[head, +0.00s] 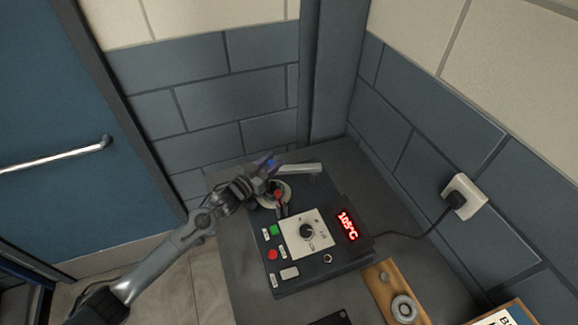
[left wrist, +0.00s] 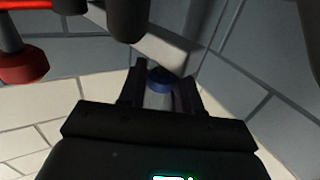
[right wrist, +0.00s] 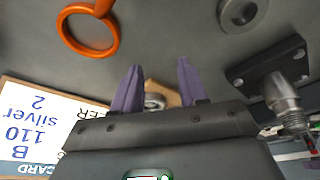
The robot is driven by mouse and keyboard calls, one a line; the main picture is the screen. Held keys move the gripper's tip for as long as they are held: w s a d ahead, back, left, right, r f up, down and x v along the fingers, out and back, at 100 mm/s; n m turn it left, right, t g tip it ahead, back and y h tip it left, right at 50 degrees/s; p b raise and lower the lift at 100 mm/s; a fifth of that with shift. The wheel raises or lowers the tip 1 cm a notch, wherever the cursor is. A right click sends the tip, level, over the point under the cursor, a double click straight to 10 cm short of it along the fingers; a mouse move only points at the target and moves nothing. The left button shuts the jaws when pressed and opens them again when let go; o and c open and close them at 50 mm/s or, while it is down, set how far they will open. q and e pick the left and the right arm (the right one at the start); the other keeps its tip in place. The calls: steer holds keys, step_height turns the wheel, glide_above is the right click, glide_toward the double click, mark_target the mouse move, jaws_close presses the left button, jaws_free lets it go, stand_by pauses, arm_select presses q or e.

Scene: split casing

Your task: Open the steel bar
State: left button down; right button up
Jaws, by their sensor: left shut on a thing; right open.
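The steel bar (head: 298,168) is a pale grey bar at the back of the dark heater box, pointing right from my left gripper. A pale grey bar (left wrist: 160,42) also crosses the left wrist view just beyond the fingers. My left gripper (head: 268,168) is at the bar's left end, shut on a small pale piece with a blue top (left wrist: 160,82). I cannot tell whether this piece is joined to the bar. My right gripper (right wrist: 157,75) is open and empty, out of the head view.
The heater box (head: 290,275) has a dial, green and red buttons and a display reading 105°C. Its cable runs to a wall socket (head: 464,196). A wooden block (head: 383,280) with a metal ring (head: 404,308) and a printed card (right wrist: 32,125) lie nearby. An orange ring (right wrist: 115,38) is near my right gripper.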

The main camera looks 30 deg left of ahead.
arm_select(q)
steer(key=c, duration=0.9)
jaws_free()
steer(key=shift+s, duration=0.15)
steer(key=v, duration=1)
steer(key=shift+s+p, duration=0.3)
